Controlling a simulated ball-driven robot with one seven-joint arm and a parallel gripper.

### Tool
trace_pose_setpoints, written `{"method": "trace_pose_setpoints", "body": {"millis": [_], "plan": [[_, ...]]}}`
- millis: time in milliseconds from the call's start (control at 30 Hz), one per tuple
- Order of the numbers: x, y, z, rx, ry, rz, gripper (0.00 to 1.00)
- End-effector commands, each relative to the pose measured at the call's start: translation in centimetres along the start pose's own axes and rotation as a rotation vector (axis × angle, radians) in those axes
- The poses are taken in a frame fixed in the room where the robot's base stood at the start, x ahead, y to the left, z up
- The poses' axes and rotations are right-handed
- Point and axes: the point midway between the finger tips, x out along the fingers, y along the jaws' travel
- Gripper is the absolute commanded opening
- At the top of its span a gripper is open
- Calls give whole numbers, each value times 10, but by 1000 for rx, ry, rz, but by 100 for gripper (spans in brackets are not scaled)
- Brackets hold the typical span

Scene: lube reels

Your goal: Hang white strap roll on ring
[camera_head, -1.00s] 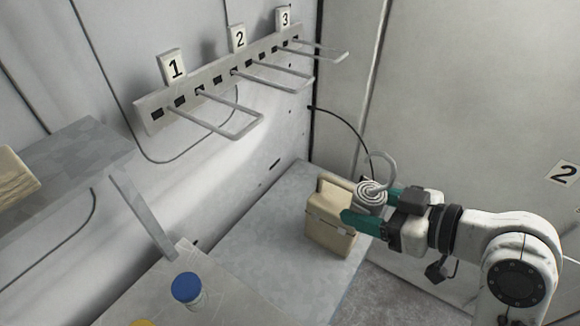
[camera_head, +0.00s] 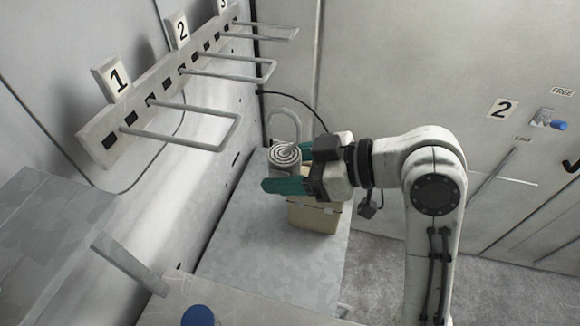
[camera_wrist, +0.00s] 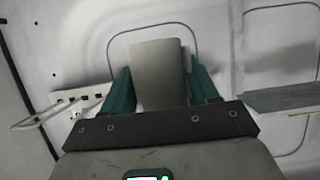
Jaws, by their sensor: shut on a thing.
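The white strap roll (camera_head: 285,160) is a pale grey spiral roll with a loop of strap standing up from its back. My gripper (camera_head: 287,172) is shut on it, with a teal finger on each side. In the wrist view the roll (camera_wrist: 158,72) shows between the two teal fingers of my gripper (camera_wrist: 160,88). The rack on the left wall carries wire hangers under signs 1, 2 and 3: hanger 1 (camera_head: 205,142), hanger 2 (camera_head: 240,78) and hanger 3 (camera_head: 270,35). All look empty. The roll is apart from them, to the right of and lower than hanger 1.
A beige box (camera_head: 315,215) stands on the grey bench (camera_head: 255,255) below my gripper. A grey shelf (camera_head: 45,220) juts out at the left. A blue-capped container (camera_head: 198,316) is at the bottom edge. The space between roll and hangers looks clear.

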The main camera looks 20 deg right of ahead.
Motion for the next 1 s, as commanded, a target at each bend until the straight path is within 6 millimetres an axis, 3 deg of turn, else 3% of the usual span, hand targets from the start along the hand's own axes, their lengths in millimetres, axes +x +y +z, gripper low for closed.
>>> {"method": "trace_pose_setpoints", "body": {"millis": [1000], "plan": [[69,-1,-28,-1,1,0,21]]}}
